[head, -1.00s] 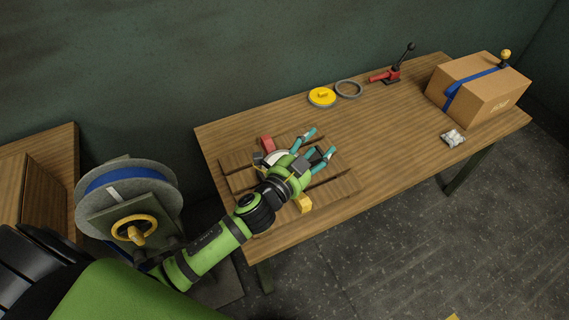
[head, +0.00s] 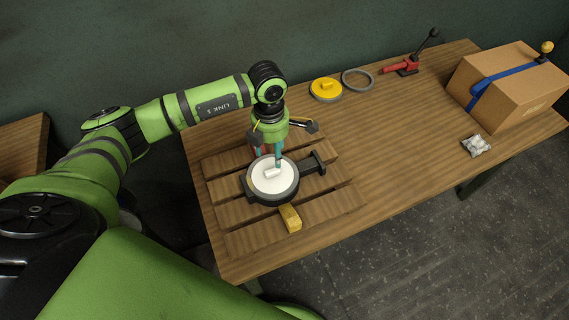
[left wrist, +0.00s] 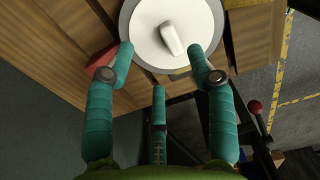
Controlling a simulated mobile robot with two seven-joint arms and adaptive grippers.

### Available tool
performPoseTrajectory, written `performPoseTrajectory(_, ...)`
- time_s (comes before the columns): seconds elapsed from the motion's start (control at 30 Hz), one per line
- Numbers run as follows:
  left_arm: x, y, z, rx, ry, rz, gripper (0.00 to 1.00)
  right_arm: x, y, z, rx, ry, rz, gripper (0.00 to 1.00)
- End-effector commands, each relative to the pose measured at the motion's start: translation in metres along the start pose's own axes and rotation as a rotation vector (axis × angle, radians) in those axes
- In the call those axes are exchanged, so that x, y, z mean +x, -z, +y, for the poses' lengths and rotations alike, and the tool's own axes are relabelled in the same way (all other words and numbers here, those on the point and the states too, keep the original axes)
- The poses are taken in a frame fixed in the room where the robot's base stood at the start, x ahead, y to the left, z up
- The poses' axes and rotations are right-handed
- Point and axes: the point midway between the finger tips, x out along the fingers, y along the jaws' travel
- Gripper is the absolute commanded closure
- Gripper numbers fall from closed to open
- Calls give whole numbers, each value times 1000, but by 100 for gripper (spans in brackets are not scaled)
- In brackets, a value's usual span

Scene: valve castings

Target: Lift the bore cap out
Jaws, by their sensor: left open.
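The bore cap (head: 271,182) is a white disc with a raised white grip tab, seated in a dark round valve casting (head: 277,201) on the wooden slats. The cap also shows at the top of the left wrist view (left wrist: 154,50), its tab (left wrist: 171,38) beyond my fingertips. My left gripper (head: 268,157) points down at the far side of the cap, near the tab. In the left wrist view its teal fingers (left wrist: 162,62) are spread and hold nothing; whether they touch the cap I cannot tell. My right gripper is not in view.
A slatted pallet (head: 331,198) carries the casting, with a yellow block (head: 290,218) at its near side and a red block (left wrist: 100,61) behind. A yellow cap (head: 326,89), grey ring (head: 357,80), red clamp (head: 402,67), strapped box (head: 507,86) and small bag (head: 475,146) lie farther right. The table's middle is clear.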

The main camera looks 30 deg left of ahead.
Motion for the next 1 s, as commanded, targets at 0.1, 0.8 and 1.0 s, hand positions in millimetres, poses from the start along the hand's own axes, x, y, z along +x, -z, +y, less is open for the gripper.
performPoseTrajectory(0.1, 11, 4, 2, -3, -5, 16, 44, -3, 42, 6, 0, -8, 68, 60)
performPoseTrajectory(0.8, 72, -1, 2, 0, -5, 10, 44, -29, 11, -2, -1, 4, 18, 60)
performPoseTrajectory(1.0, 72, -1, 2, -1, -5, 10, 95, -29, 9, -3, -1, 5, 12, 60)
